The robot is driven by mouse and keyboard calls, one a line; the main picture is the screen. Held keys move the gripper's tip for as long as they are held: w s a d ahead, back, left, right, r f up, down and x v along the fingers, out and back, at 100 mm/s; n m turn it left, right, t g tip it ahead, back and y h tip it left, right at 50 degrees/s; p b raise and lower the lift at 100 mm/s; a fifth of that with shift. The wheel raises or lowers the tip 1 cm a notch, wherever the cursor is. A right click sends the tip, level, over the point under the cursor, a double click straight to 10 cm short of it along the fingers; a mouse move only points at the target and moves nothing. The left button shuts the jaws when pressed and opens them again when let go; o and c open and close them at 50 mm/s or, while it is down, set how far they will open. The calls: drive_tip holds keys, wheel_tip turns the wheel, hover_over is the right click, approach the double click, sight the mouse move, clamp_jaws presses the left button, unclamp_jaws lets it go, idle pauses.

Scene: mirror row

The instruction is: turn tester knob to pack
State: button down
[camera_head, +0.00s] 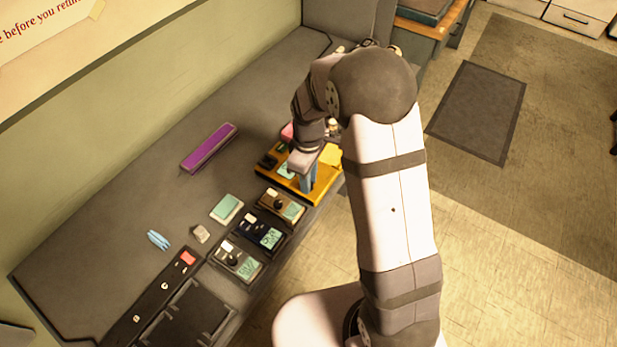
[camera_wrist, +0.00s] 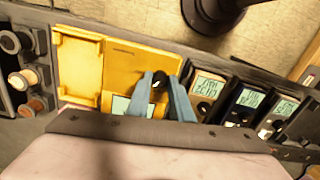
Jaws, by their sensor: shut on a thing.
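The yellow tester (camera_head: 268,178) lies on the grey bench under my gripper. In the wrist view the tester (camera_wrist: 140,62) has a pale screen (camera_wrist: 121,106) and an empty-looking yellow bay at its left. The small dark tester knob (camera_wrist: 157,84) with a light mark sits between my blue-grey fingers. My gripper (camera_wrist: 164,84) is shut on the knob, fingers pointing down at the tester's face. In the head view my gripper (camera_head: 307,182) hides the knob and part of the tester. I cannot read the screen or the knob's setting.
Several meters with screens, such as the brown one (camera_head: 282,204), stand in a row beside the tester. A purple case (camera_head: 208,148), a teal box (camera_head: 227,208) and blue pieces (camera_head: 158,240) lie on the bench. Spools (camera_wrist: 22,80) stand at the wrist view's left.

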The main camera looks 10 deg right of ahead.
drive_tip(key=shift+m, duration=0.6)
drive_tip(key=c, duration=1.6)
unclamp_jaws()
drive_tip(key=shift+r+b, duration=0.6)
drive_tip(key=shift+r, duration=3.1)
